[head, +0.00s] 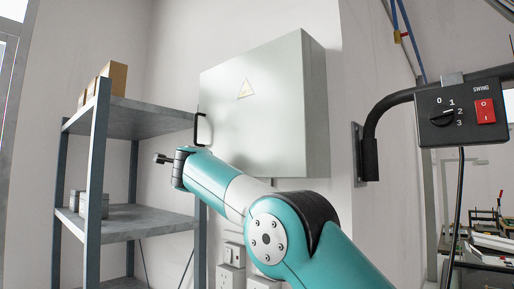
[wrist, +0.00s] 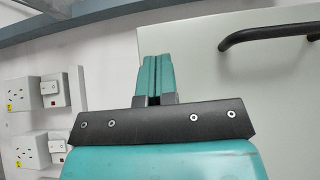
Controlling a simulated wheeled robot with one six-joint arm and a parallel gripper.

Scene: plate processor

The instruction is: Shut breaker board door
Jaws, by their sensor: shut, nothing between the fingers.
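The breaker board (head: 290,75) is a pale grey box on the wall, with a yellow warning triangle on its door (head: 250,120). The door's face looks in line with the box, and I see no clear gap. A black bar handle (head: 201,128) sits at the door's left edge. In the wrist view, the handle (wrist: 270,35) is at the upper right on the pale door (wrist: 265,85). My gripper (head: 158,158) is left of and below the handle, apart from it.
A grey metal shelf unit (head: 135,119) stands at the left with cardboard boxes (head: 115,78) on top. Sockets (head: 230,275) are on the wall below the board. A black arm with a switch box (head: 462,112) juts in at the right.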

